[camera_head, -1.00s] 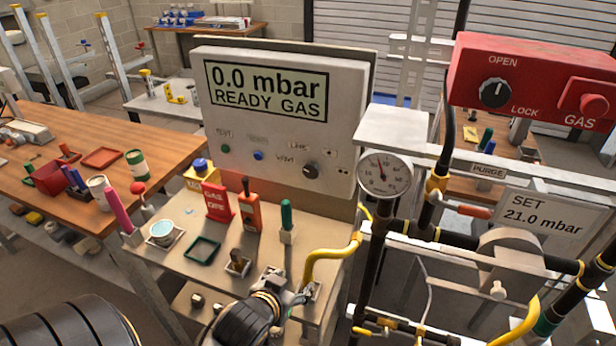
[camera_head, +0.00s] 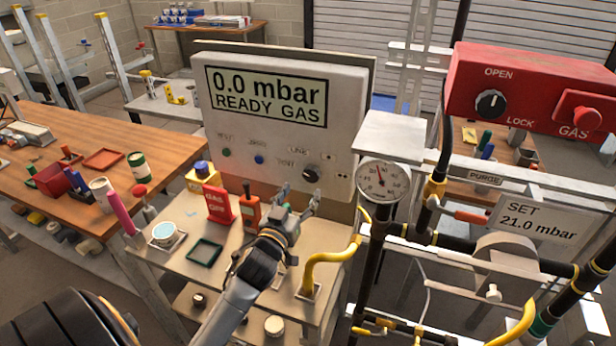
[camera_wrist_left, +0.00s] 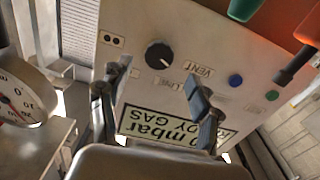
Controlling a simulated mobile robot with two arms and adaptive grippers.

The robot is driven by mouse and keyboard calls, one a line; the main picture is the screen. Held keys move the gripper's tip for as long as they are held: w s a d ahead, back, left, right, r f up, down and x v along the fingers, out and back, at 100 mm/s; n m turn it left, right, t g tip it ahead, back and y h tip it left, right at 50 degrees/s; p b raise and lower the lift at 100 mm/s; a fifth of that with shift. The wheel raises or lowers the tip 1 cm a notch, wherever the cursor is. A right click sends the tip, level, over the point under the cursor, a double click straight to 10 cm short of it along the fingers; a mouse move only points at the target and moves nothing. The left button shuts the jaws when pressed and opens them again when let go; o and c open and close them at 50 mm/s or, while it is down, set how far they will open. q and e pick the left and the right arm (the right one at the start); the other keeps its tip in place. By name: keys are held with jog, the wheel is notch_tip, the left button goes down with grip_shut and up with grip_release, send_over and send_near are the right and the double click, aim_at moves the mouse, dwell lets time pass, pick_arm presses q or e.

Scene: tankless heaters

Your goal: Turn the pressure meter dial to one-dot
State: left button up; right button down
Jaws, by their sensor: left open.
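The pressure meter (camera_head: 240,150) is a white box whose screen reads "0.0 mbar READY GAS". Its black dial (camera_head: 310,174) sits low on the right of the front panel, with small labels around it; a two-dot label is at its right. In the left wrist view the dial (camera_wrist_left: 158,55) appears upside down, its white mark pointing to the lower right. My left gripper (camera_head: 299,196) is open and empty, just below and in front of the dial. In the wrist view its fingers (camera_wrist_left: 157,90) stand apart, not touching the dial. My right gripper is not in view.
A round gauge (camera_head: 384,180) and pipes stand close on the right. A red gas box (camera_head: 535,95) is at upper right.

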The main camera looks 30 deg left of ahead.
aim_at(310, 178)
pick_arm(q)
jog(key=p+x, duration=0.1)
jog(key=x, duration=0.5)
jog(key=shift+d, duration=0.1)
jog(key=shift+c, duration=0.4)
jog(key=c, duration=1.1)
